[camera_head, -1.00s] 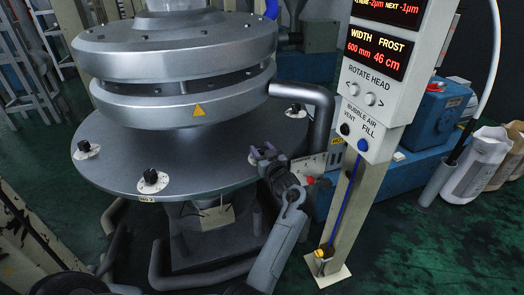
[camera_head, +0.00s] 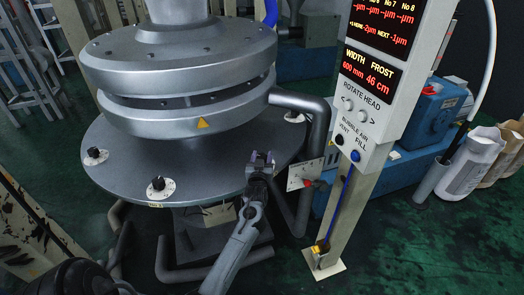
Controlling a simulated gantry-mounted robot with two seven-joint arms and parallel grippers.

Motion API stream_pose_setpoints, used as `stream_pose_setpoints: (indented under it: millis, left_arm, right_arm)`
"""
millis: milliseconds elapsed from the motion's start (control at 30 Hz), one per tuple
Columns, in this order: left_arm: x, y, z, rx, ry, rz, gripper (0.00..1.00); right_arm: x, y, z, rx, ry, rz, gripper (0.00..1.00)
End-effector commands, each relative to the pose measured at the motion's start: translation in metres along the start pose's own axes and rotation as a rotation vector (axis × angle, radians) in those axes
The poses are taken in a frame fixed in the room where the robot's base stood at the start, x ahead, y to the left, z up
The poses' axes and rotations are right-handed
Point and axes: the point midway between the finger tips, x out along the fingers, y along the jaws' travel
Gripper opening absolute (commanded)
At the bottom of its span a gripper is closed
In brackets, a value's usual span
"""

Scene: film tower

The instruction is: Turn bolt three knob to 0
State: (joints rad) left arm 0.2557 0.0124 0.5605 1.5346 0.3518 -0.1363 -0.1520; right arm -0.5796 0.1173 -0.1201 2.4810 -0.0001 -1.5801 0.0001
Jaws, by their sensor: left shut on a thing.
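My left gripper (camera_head: 260,160) is at the front right edge of the round grey bolt plate (camera_head: 215,182). Its two fingers point up and away from me and are shut on what seems to be a bolt knob. The fingers hide that knob and its dial, so I cannot read its setting. Other black knobs on white dials stand on the plate: one at the front (camera_head: 158,184) above a small label (camera_head: 156,204), one at the left (camera_head: 95,155), and one at the back right (camera_head: 295,117). Their numbers are too small to read. My right gripper is not in view.
A grey control post (camera_head: 375,85) with red displays stands right of the plate. A small panel with a red button (camera_head: 307,183) is close to my left gripper's right. A bent grey pipe (camera_head: 318,120) runs down behind it. Black pipes run below the plate.

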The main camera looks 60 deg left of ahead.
Motion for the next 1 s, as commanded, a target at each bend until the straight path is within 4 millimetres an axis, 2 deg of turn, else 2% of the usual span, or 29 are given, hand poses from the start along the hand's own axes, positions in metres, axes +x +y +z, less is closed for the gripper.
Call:
stream_pose_setpoints:
  millis: [33, 100, 400, 1000]
  left_arm:
    - [0.000, -0.002, -0.004, 0.007, -0.001, 0.035, 0.20]
    - [0.000, -0.002, -0.003, 0.005, -0.002, 0.084, 0.20]
    - [0.001, -0.001, -0.001, 0.001, -0.005, 0.231, 0.20]
    - [0.000, 0.000, 0.001, -0.001, -0.007, 0.274, 0.20]
  right_arm:
    - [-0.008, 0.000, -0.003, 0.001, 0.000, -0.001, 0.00]
    - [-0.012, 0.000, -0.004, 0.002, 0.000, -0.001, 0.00]
    - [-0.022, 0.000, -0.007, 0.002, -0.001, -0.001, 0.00]
    - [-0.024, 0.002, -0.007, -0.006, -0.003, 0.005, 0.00]
